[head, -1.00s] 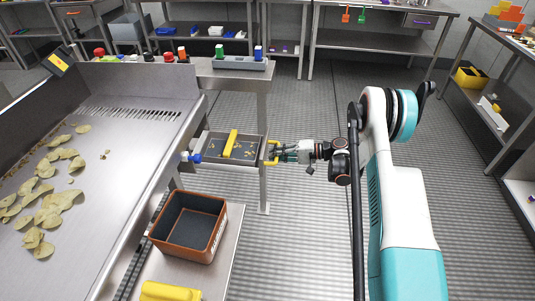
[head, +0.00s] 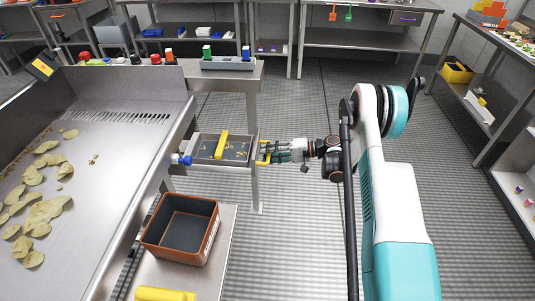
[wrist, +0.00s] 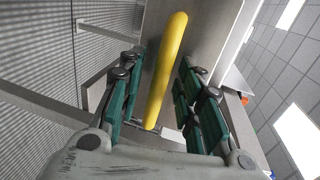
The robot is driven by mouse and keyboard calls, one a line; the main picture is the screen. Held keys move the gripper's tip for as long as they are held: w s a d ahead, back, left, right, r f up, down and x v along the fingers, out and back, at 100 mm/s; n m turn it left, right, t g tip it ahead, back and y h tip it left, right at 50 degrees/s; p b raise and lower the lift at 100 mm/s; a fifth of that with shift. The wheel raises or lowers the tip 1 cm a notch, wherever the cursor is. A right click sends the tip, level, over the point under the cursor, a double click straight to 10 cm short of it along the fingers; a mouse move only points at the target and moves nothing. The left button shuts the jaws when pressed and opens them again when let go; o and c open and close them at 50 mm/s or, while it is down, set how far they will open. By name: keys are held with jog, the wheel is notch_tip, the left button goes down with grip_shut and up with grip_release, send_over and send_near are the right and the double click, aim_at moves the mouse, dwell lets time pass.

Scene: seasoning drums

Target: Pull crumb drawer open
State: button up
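The crumb drawer (head: 238,158) is a shallow grey tray with crumbs in it. It shows beside the steel chute, with a yellow bar (head: 221,145) across it. Its yellow handle (head: 265,154) is on the right end and also fills the middle of the wrist view (wrist: 167,65). My gripper (head: 271,152) is at the handle, coming from the right. In the wrist view its green-padded fingers (wrist: 160,78) stand on either side of the handle, with visible gaps, so it looks open around the handle.
A brown-rimmed bin (head: 181,229) stands on a low shelf below the drawer, with a yellow object (head: 165,294) in front. Potato chips lie on the steel chute (head: 112,145). A table leg (head: 256,190) stands below the drawer's right end. The floor to the right is clear.

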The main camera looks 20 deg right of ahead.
jog(key=v, duration=1.1)
jog(key=shift+d, duration=0.15)
